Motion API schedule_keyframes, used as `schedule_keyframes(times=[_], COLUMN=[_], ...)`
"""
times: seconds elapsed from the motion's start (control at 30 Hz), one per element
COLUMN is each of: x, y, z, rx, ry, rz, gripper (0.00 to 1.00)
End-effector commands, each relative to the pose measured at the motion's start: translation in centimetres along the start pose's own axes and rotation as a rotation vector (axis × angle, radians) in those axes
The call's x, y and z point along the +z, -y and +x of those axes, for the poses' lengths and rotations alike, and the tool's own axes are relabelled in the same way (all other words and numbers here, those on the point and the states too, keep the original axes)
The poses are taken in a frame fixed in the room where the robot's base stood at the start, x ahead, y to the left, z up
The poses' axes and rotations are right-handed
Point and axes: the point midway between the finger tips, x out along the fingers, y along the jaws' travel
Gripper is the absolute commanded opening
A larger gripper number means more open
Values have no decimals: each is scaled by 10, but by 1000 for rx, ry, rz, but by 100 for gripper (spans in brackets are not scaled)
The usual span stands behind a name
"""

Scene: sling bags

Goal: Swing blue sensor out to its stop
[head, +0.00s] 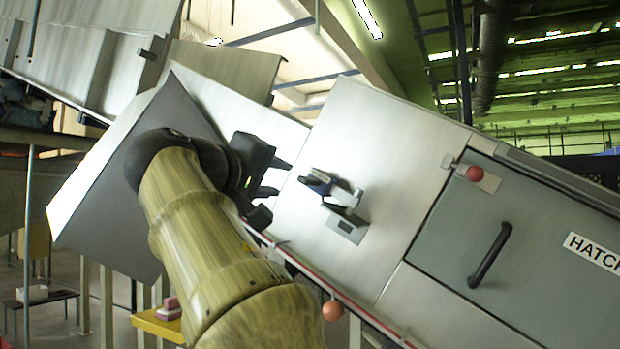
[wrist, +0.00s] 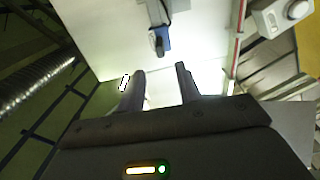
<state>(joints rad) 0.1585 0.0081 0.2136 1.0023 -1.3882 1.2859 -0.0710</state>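The blue sensor (head: 316,184) sits on a small grey bracket (head: 348,225) that stands out from the pale metal panel of the chute. In the wrist view the blue sensor (wrist: 160,42) hangs from its bracket arm, a little beyond the fingertips and roughly in line with the gap between them. My gripper (head: 280,177) is to the left of the sensor in the head view. In the wrist view my gripper (wrist: 161,70) has its two fingers apart with nothing between them. I see no contact with the sensor.
To the right is a grey hatch with a black handle (head: 490,256) and a red ball knob (head: 475,173). An orange ball (head: 332,311) hangs at the panel's lower edge. A white box-like device (wrist: 283,14) shows at the wrist view's upper right.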

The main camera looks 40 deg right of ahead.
Motion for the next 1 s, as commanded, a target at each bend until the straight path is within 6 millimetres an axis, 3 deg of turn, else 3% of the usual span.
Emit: schedule_keyframes(times=[0.6, 0.8, 1.0], x=[-1, 0, 0], y=[-4, -2, 0], z=[110, 130, 132], rx=[-1, 0, -1], ry=[4, 1, 0], rz=[-1, 1, 1], gripper=[35, 35, 35])
